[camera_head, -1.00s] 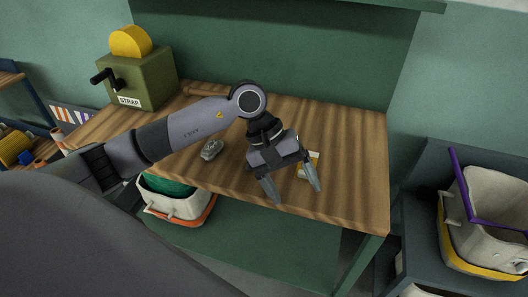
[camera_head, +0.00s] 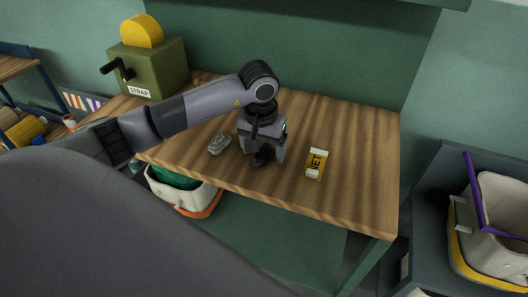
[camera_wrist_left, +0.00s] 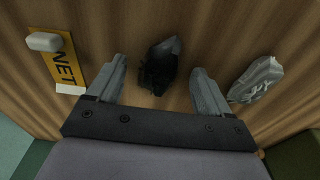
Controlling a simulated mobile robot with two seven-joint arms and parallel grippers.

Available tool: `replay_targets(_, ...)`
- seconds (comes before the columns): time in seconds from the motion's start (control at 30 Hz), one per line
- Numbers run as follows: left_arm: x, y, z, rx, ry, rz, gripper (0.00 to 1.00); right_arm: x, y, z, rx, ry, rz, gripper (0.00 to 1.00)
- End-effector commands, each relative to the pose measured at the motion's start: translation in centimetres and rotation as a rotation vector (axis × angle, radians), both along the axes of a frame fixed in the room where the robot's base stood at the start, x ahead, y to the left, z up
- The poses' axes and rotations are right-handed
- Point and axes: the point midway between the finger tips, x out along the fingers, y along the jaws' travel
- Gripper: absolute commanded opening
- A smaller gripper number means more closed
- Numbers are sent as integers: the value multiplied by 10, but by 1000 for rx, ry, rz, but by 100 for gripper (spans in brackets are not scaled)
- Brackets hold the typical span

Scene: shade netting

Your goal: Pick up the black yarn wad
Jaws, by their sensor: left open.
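The black yarn wad (camera_wrist_left: 160,68) lies on the wooden bench top, a dark crumpled lump. In the left wrist view it sits between and slightly beyond the two fingertips of my left gripper (camera_wrist_left: 160,78), with a gap on each side. In the head view the wad (camera_head: 263,157) shows just under my left gripper (camera_head: 263,150), partly covered by it. The left gripper points down, open and empty. My right gripper is not in view.
A grey crumpled lump (camera_head: 219,145) lies close on the left of the gripper; it also shows in the wrist view (camera_wrist_left: 256,79). A yellow NET card (camera_head: 316,163) lies to the right. A green STRAP dispenser (camera_head: 148,68) stands at the back left. The bench's right part is clear.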

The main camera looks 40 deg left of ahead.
Motion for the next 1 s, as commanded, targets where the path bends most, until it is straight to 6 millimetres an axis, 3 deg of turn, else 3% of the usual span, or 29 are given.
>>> replay_targets(0.27, 1, 0, -3, 0, -2, -1, 77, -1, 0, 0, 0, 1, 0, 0)
replay_targets(0.43, 1, 0, -3, 0, -2, 0, 21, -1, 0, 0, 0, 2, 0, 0)
replay_targets(1.0, 1, 0, 1, -1, -2, 0, 19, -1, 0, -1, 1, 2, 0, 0)
